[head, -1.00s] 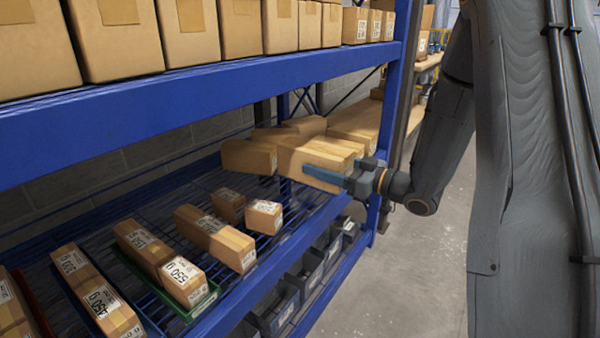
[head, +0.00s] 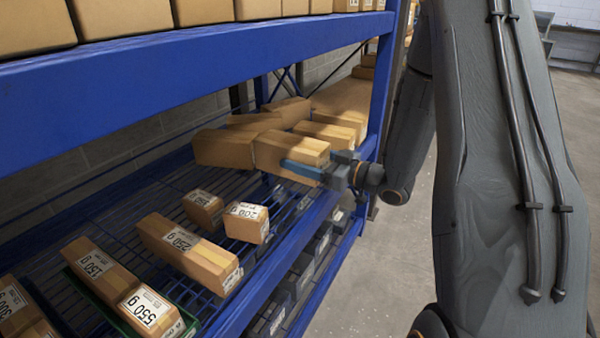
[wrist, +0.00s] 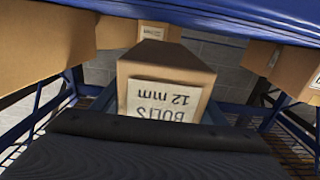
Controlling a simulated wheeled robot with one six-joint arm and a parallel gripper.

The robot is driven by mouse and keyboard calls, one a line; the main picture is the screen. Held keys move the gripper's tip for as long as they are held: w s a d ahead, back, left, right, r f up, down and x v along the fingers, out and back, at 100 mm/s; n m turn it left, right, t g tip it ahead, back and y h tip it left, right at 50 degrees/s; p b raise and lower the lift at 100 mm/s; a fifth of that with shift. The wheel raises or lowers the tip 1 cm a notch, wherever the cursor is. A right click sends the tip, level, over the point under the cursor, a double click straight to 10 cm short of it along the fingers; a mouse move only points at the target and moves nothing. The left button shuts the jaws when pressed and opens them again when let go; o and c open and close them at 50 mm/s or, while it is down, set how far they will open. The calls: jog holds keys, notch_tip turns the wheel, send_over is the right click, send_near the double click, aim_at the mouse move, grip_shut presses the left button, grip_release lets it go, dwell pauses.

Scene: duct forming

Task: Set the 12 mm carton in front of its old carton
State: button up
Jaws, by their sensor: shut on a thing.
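The 12 mm carton (wrist: 163,88) fills the middle of the wrist view, its label reading "BOLTS 12 mm" upside down. My gripper (head: 305,168) is shut on it. In the head view the held carton (head: 288,150) appears at the blue finger, at the front of the lower shelf level. Other plain cartons overlap it from behind, such as one to its left (head: 224,148) and one to its right (head: 325,133). No labels are readable on these, so I cannot tell which is the old 12 mm carton. Contact between the held carton and the shelf is hidden.
The wire shelf (head: 120,235) holds labelled cartons, including a 200 g one (head: 246,222), a 250 g one (head: 188,252) and a 550 g one (head: 148,308). A blue beam (head: 200,72) runs above. A blue post (head: 385,90) stands close by my arm. Dark bins sit below.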

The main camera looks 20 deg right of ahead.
jog(key=shift+f+b, duration=0.55)
jog(key=shift+f, duration=1.25)
jog(key=shift+f, duration=0.1)
jog(key=o, duration=1.4)
jog(key=shift+c, duration=0.2)
jog(key=shift+s+d, duration=0.1)
jog(key=p+v, duration=0.2)
jog(key=v, duration=0.9)
jog(key=shift+s+d, duration=0.25)
jog(key=shift+s, duration=0.05)
